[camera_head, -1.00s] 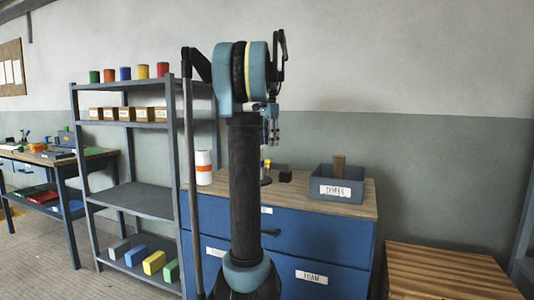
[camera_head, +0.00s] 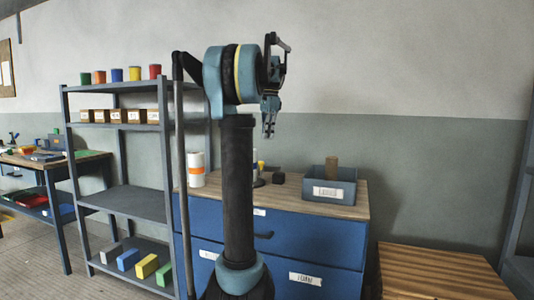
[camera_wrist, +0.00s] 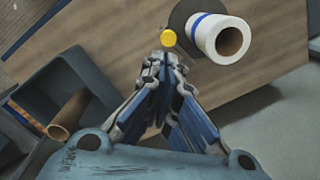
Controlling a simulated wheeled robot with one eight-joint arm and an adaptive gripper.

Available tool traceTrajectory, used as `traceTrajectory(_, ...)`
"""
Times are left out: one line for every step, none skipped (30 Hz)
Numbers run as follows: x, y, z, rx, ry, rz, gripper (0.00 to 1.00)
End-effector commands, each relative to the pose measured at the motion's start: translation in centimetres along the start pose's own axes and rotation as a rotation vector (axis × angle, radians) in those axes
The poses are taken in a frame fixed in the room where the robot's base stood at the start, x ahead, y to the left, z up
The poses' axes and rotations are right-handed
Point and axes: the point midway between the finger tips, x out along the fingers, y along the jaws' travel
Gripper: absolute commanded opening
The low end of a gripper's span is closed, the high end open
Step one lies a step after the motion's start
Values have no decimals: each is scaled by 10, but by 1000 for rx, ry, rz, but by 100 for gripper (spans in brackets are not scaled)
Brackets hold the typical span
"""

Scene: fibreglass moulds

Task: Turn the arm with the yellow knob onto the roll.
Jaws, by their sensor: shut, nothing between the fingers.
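The yellow knob (camera_wrist: 168,38) shows in the wrist view just beyond my fingertips, beside a white roll (camera_wrist: 230,30) with a blue band. The roll stands over a dark round base (camera_wrist: 182,17), and a gap shows between knob and roll. The arm carrying the knob is mostly hidden. In the head view the knob (camera_head: 261,165) is small, above the wooden cabinet top and right of my column, which hides part of the roll. My gripper (camera_wrist: 168,60) is shut and empty. In the head view my gripper (camera_head: 268,132) hangs above the cabinet top, over the knob.
A grey bin (camera_head: 345,192) with a brown tube (camera_head: 332,165) stands right of the knob. A black block (camera_head: 279,178) lies between them. A white roll with an orange band (camera_head: 197,172) stands at the cabinet's left. A grey shelf (camera_head: 130,203) stands further left.

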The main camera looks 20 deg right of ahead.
Motion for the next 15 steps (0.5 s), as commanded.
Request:
traceTrajectory(1,10,-12,91,-24,-14,0)
traceTrajectory(2,14,-17,146,-41,-24,0)
traceTrajectory(3,20,-24,219,-63,-36,0)
traceTrajectory(3,25,-29,274,-79,-45,0)
traceTrajectory(3,30,-34,327,-96,-54,0)
traceTrajectory(4,35,-40,395,-117,-64,0)
traceTrajectory(4,39,-44,442,-131,-71,0)
traceTrajectory(4,43,-48,487,-147,-78,0)
traceTrajectory(4,48,-52,540,-164,-85,0)
traceTrajectory(4,50,-55,576,-177,-90,0)
traceTrajectory(4,54,-58,608,-188,-94,0)
traceTrajectory(4,56,-60,643,-200,-99,0)
traceTrajectory(4,58,-62,667,-209,-102,0)
traceTrajectory(4,60,-64,685,-215,-104,0)
traceTrajectory(4,61,-65,704,-222,-106,0)
